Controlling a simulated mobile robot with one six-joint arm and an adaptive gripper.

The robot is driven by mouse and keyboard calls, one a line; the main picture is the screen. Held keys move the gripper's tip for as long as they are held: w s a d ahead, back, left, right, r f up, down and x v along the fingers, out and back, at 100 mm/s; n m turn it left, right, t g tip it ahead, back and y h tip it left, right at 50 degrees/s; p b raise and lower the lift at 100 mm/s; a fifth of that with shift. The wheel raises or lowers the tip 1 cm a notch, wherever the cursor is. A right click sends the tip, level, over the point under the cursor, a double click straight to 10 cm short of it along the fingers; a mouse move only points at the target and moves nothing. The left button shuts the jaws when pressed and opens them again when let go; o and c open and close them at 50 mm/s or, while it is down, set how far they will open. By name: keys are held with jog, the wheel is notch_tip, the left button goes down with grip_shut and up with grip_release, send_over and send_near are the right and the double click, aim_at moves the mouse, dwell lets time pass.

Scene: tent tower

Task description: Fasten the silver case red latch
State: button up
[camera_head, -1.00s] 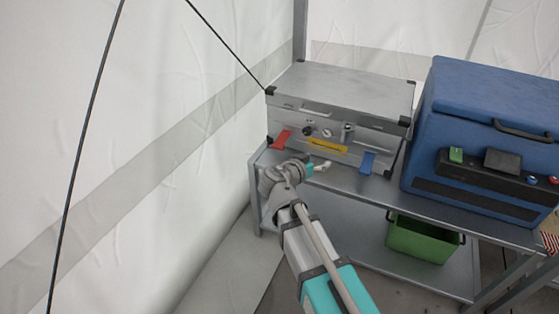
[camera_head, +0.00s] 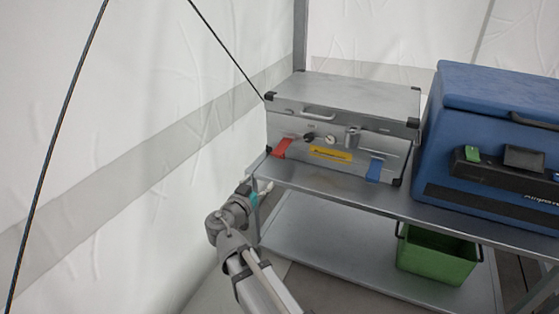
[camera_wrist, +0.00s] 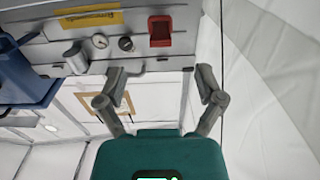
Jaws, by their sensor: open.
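The silver case (camera_head: 345,100) stands on a metal shelf with its lid down. Its red latch (camera_head: 282,148) is on the left of the front face, its flap hanging down and angled outward. The red latch also shows at the top of the wrist view (camera_wrist: 160,32), beyond and between my fingers. My gripper (camera_head: 264,187) is left of and below the latch in the head view, near the shelf's left corner. In the wrist view my gripper (camera_wrist: 161,76) is open with nothing between the fingers, apart from the latch.
A blue latch (camera_head: 375,170), a yellow label (camera_head: 330,154) and small round fittings are on the case front. A blue cooler (camera_head: 480,90) stands to the right. A green bin (camera_head: 437,255) sits on the lower shelf (camera_head: 330,250). The tent wall (camera_head: 150,130) is close on the left.

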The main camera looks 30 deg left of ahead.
aim_at(279, 157)
jog(key=shift+w, duration=0.1)
jog(key=w, duration=0.4)
jog(key=w+a, duration=0.1)
jog(key=w, duration=0.8)
jog(key=shift+w+a, duration=0.2)
jog(key=shift+w, duration=0.1)
grip_shut()
dwell(0.4)
